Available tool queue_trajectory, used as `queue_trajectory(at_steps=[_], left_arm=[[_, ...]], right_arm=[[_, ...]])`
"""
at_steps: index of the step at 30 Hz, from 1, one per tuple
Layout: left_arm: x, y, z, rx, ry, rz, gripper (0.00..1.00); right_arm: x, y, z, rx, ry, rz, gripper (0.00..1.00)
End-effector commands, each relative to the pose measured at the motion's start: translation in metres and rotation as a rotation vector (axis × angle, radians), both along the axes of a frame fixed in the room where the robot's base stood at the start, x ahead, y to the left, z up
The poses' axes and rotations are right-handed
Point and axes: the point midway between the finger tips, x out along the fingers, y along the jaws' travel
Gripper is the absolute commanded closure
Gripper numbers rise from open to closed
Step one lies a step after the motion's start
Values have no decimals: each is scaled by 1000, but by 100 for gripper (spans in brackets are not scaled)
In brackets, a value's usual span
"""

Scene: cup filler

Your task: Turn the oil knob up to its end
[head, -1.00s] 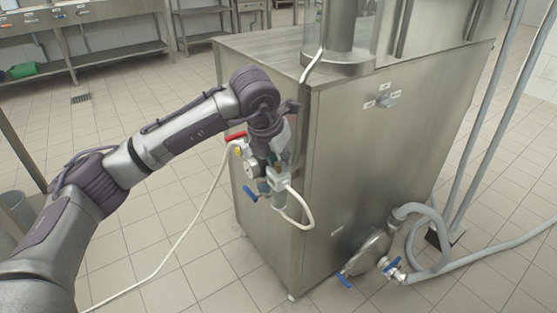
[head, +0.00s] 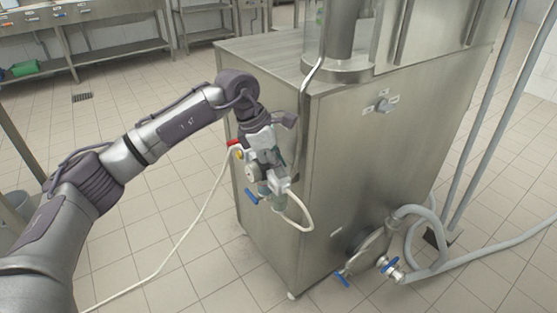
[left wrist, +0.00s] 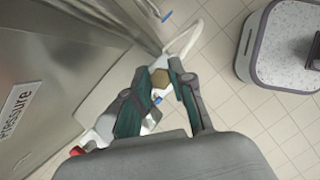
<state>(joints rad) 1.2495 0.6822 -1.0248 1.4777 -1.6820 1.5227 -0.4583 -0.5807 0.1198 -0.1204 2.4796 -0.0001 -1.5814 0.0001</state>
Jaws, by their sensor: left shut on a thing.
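My left gripper (head: 268,168) reaches down onto the valve and gauge unit on the near corner of the steel cabinet. In the left wrist view its two teal-padded fingers (left wrist: 158,76) are shut on a small brass-coloured knob (left wrist: 160,79), which I take to be the oil knob. Only its top shows between the fingers. In the head view the gripper hides the knob. The unit's round gauge (head: 252,171), a blue lever (head: 252,195) and part of a red handle (head: 234,142) show beside the gripper.
A "Pressure" label (left wrist: 16,112) shows in the left wrist view. A white hose (head: 180,235) runs from the unit across the floor. The tiled floor at left is mostly clear.

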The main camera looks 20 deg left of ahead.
Motion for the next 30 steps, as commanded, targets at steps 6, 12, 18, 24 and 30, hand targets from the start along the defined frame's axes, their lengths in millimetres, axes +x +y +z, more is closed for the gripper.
queue_trajectory(at_steps=[6,12,18,24,30], left_arm=[[1,0,3,-1,-1,-202,100],[2,0,2,0,-1,-380,100],[2,0,2,-1,-3,-526,100],[2,0,1,2,-4,-625,100],[2,0,1,1,-3,-676,100]], right_arm=[[7,1,-15,-1,10,1,60],[12,2,-35,-1,19,2,60],[14,3,-47,-1,26,3,60],[15,3,-54,-1,28,3,60],[15,3,-56,-1,29,3,60]])
